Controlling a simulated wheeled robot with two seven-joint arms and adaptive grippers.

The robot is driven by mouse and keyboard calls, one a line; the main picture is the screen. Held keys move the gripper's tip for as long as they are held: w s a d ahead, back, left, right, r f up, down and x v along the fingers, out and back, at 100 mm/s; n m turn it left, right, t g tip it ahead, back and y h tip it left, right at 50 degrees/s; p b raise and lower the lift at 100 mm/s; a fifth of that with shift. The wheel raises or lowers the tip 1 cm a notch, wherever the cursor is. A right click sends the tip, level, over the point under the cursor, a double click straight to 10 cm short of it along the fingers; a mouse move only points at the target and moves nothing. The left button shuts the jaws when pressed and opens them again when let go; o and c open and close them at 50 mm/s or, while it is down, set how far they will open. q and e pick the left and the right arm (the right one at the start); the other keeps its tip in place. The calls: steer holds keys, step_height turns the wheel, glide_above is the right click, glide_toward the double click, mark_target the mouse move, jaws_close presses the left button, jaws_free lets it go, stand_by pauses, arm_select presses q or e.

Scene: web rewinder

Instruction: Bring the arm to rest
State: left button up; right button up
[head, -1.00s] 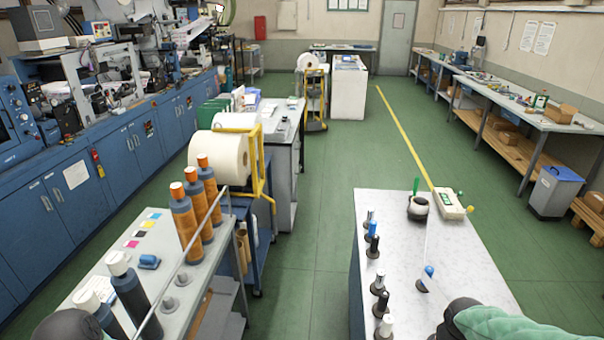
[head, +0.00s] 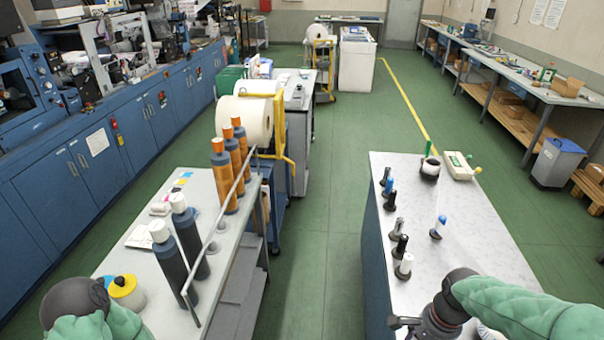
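My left arm comes in at the bottom left corner, with a dark round joint (head: 75,303) and a green sleeve over the left bench. Its fingers do not show. My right arm comes in from the bottom right, in a green sleeve. The dark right gripper (head: 408,323) is low at the near left edge of the right table, partly cut off by the frame. I cannot tell how far its fingers are apart. I see nothing held in it.
The left bench holds dark white-capped bottles (head: 188,228), orange-capped bottles (head: 221,178), a yellow-lidded jar (head: 127,291) and a metal rail. The right table (head: 480,230) carries small capped bottles (head: 400,245), a dark pot (head: 430,167) and a pale device (head: 458,167). Green floor lies clear between.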

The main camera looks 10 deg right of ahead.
steer(key=w+a+f+n+y, duration=0.1)
steer(key=w+a+f+n, duration=0.2)
steer(key=a+f, duration=0.3)
steer(key=w+a+f+n+y, duration=0.1)
steer(key=w+a+f+n, duration=0.3)
steer(key=f, duration=0.4)
steer(key=s+a+f+n, duration=0.2)
steer(key=a+f, duration=0.4)
steer(key=s+a+f+n, duration=0.3)
steer(key=a+f, duration=0.4)
steer(key=shift+f+n+t+y, duration=0.2)
steer(key=shift+n+t+y, duration=0.1)
steer(key=shift+s+a, duration=0.1)
